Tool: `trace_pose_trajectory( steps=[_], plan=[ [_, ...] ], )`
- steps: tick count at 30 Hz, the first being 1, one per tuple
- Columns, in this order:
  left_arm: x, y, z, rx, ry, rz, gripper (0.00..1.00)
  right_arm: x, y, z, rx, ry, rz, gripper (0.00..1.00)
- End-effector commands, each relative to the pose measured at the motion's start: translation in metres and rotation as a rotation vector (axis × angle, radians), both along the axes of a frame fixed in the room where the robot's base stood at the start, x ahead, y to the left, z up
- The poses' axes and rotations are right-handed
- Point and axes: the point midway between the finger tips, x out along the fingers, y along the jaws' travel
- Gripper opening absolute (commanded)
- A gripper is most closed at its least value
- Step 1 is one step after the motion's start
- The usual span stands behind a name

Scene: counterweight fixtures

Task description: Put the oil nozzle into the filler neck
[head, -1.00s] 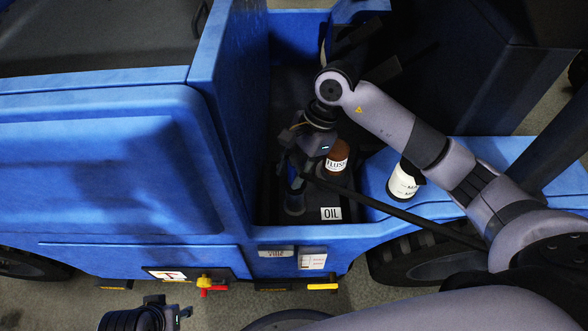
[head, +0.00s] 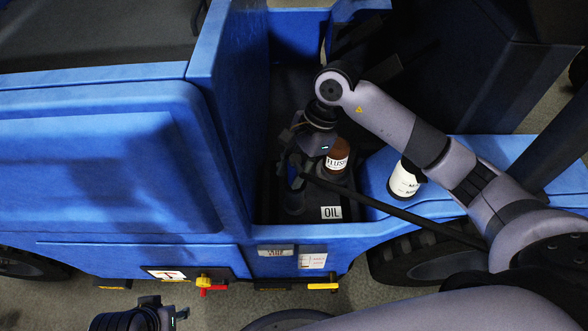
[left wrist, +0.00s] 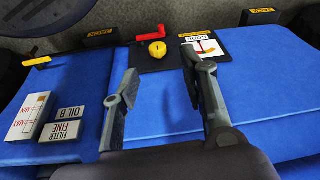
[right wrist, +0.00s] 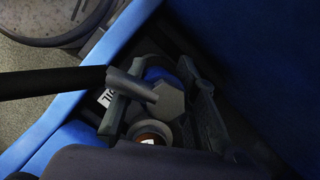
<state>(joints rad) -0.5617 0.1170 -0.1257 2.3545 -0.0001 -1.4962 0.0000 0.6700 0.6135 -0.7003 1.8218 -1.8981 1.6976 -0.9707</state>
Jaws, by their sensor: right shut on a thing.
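My right gripper (head: 300,165) reaches down into the blue vehicle's dark bay and is shut on the grey oil nozzle, which shows between its fingers (right wrist: 160,108) in the right wrist view (right wrist: 170,98). A black hose (right wrist: 50,83) runs from the nozzle to the left. The OIL label (head: 331,213) lies on the bay floor, right of a dim round part (head: 295,203) below the gripper, perhaps the filler neck. Whether the nozzle tip is inside it is hidden. My left gripper (left wrist: 162,105) is open and empty, facing the blue side panel.
A brown FLUSH bottle (head: 337,155) stands close right of my right gripper. A white bottle (head: 403,180) stands on the blue fender. The bay's blue walls (head: 222,110) hem in the right gripper. A red lever with a yellow knob (left wrist: 157,49) is on the panel by the left gripper.

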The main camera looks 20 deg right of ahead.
Motion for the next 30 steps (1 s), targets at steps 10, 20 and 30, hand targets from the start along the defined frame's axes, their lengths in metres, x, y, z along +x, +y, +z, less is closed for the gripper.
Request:
trace_pose_trajectory(
  steps=[10, 20, 30],
  plan=[
    [-0.007, 0.001, 0.014, 0.0, -0.006, 0.001, 0.4, 0.001, 0.0, -0.006, 0.001, -0.003, -0.001, 0.0],
    [-0.007, 0.002, 0.028, 0.001, -0.024, 0.0, 0.4, 0.001, 0.0, -0.008, 0.001, -0.003, -0.001, 0.0],
    [-0.007, 0.003, 0.028, 0.002, -0.024, 0.0, 0.4, 0.001, 0.0, -0.008, 0.001, -0.003, -0.001, 0.0]
  ],
)
